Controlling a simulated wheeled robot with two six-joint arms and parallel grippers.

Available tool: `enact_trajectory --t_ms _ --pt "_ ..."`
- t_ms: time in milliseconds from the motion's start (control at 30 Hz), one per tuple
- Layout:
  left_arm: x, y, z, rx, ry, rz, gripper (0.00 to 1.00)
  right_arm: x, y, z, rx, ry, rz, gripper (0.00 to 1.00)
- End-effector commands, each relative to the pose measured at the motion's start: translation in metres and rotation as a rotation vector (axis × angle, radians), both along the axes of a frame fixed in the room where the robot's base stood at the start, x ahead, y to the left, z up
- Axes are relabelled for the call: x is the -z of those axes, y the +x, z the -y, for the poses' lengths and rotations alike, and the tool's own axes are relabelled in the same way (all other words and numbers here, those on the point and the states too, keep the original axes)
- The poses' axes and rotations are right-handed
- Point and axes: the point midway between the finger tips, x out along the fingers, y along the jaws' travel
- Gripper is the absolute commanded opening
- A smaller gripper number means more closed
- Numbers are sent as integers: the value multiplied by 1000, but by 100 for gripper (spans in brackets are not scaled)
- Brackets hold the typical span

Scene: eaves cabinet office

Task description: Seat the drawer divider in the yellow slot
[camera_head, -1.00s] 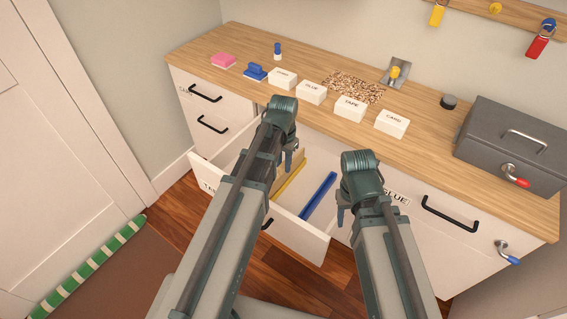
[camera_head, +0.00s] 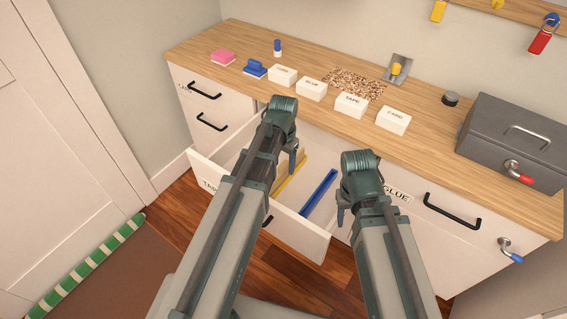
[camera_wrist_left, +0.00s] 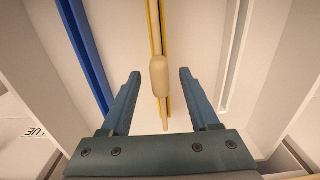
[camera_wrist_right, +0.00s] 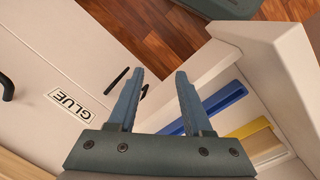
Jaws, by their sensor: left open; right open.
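The drawer divider is a thin tan panel with a rounded tan grip (camera_wrist_left: 158,76). In the left wrist view it is edge-on, in line with the yellow slot (camera_wrist_left: 154,22), and looks to stand in it; its lower edge is hidden. The yellow slot also shows in the head view (camera_head: 291,176), partly behind my left arm. My left gripper (camera_head: 295,163) is open above the drawer, its fingers either side of the grip and apart from it. My right gripper (camera_head: 343,216) is open and empty by the drawer's right side.
The open drawer (camera_head: 290,232) also holds a blue slot (camera_head: 320,193) parallel to the yellow one. White labelled boxes (camera_head: 351,104) and a grey metal box (camera_head: 512,142) stand on the wooden counter (camera_head: 425,135) above. The drawer floor between the slots is clear.

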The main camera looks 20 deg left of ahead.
Motion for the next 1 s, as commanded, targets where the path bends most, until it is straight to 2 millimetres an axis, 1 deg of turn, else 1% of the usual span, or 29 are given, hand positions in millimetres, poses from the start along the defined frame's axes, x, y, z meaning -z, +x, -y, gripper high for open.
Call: enact_trajectory --t_ms 267,467,667,1000 --pt "-4 0 0 0 0 0 62 -4 0 0 0 0 0 50" --pt "-20 0 0 0 0 0 62 -20 0 0 0 0 0 50" --pt "-48 0 0 0 0 0 62 -48 0 0 0 0 0 50" --pt "-100 0 0 0 0 0 62 -100 0 0 1 0 0 50"
